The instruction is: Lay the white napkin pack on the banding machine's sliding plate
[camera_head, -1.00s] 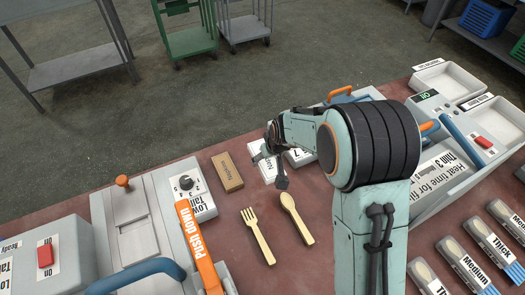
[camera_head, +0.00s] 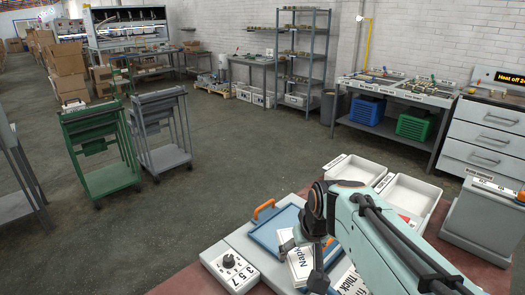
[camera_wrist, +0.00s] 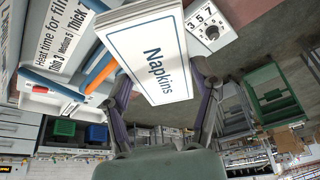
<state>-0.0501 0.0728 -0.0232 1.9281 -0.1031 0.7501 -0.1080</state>
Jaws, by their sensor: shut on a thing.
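My gripper (camera_head: 303,263) is shut on the white napkin pack (camera_head: 299,266), a flat block with a blue border and the word "Napkins". The pack fills the upper middle of the wrist view (camera_wrist: 155,60), with a finger on either side of it. It is held over a light grey machine (camera_head: 240,246), in front of a blue plate (camera_head: 272,238) with an orange handle. I cannot tell whether the pack touches the machine. The fingers and arm hide part of the plate, and I cannot tell for sure whether it is the sliding plate.
A dial box (camera_head: 230,270) with numbers stands at the machine's left. A heat-time label (camera_wrist: 62,32) and blue and orange bars (camera_wrist: 100,72) are close to the pack. Trolleys stand on the floor beyond.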

